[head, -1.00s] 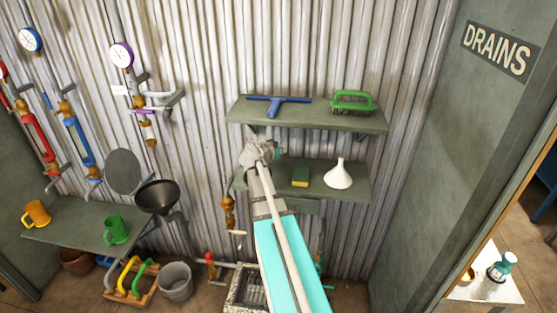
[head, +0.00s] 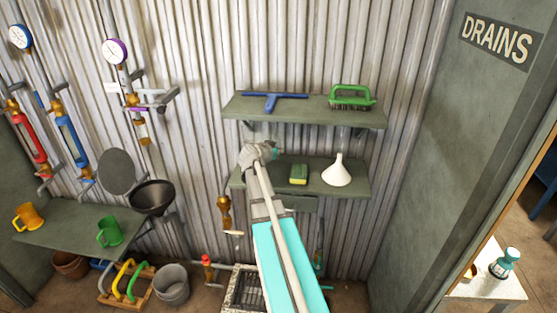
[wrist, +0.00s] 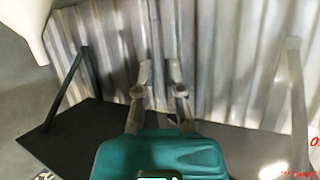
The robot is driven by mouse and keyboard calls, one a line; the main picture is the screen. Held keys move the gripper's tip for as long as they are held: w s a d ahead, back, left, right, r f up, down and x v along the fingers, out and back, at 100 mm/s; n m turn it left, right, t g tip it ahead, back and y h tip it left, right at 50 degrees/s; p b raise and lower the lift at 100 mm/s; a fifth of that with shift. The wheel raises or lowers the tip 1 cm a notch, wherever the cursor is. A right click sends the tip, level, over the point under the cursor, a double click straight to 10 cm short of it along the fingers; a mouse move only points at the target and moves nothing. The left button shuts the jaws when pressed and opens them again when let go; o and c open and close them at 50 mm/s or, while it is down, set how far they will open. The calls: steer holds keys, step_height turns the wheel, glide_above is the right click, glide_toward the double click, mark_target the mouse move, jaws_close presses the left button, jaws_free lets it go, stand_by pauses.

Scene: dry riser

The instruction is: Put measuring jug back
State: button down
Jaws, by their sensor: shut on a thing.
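My gripper (head: 258,154) is at the left part of the lower wall shelf (head: 350,189), in the gap below the upper shelf (head: 310,113). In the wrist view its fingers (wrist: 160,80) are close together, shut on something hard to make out. Red printed marks at the right edge of the wrist view seem to belong to the clear measuring jug (wrist: 313,143). Most of the jug's outline is lost against the ribbed wall. In the head view my gripper and arm hide it, and I cannot tell whether it touches the shelf.
A sponge (head: 299,174) and a white funnel (head: 337,172) stand on the lower shelf, right of my gripper. A blue squeegee (head: 272,101) and green brush (head: 351,97) are above. A pipe valve (head: 224,210) is below left. The lower shelf's front right is clear.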

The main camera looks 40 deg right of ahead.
mark_target(278, 158)
steer(key=shift+f, duration=0.1)
step_height(278, 158, down, 3)
steer(key=b, duration=0.3)
steer(key=shift+f, duration=0.1)
steer(key=shift+w+d+f+b, duration=0.2)
steer(key=shift+f+b, duration=0.1)
steer(key=shift+b, duration=0.2)
steer(key=shift+f, duration=0.15)
steer(key=c, duration=0.8)
jaws_free()
steer(key=shift+s, duration=0.1)
steer(key=shift+o, duration=0.2)
steer(key=shift+r, duration=0.3)
steer(key=p+v, duration=0.4)
steer(key=v, duration=0.8)
steer(key=shift+p, duration=0.4)
steer(key=shift+a+f, duration=0.15)
